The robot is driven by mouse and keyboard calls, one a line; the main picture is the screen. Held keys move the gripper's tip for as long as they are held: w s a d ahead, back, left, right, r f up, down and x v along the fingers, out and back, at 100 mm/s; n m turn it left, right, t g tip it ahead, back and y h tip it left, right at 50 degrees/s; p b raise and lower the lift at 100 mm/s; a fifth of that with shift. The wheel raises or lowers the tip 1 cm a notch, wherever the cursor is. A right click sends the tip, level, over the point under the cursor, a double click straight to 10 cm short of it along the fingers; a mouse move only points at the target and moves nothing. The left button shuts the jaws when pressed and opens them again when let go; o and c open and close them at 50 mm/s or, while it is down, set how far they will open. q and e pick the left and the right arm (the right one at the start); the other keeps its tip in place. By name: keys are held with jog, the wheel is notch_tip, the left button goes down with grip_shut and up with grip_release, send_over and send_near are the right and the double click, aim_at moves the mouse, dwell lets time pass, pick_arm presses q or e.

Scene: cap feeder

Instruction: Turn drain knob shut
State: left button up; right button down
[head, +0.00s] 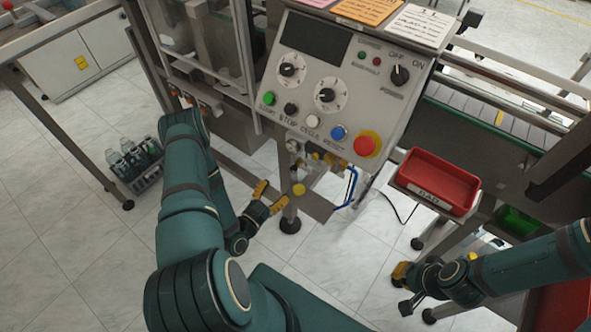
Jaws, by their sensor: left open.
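Below the control panel (330,95) is a cluster of small fittings with yellow parts. A small round yellow knob (299,189) sits lowest there; it may be the drain knob, but I see no label on it. Its turn position is too small to tell. My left gripper (270,197) is open and empty, its yellow-tipped fingers just left of this knob and apart from it in the picture. My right gripper (401,287) is at the lower right, away from the knob, over the floor. Its fingers are seen at a poor angle.
A blue handle (348,188) hangs right of the yellow knob. A red tray (437,181) stands further right, beside the conveyor (480,115). The panel bears knobs and buttons, including a red stop button (366,145). A bottle rack (134,163) is at left. Tiled floor is open below.

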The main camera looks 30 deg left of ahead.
aim_at(292, 171)
pick_arm(q)
jog(key=w, duration=0.3)
jog(key=w+b, duration=0.1)
jog(key=w, duration=0.6)
jog(key=shift+w+d, duration=0.1)
jog(key=shift+d, duration=0.15)
grip_shut()
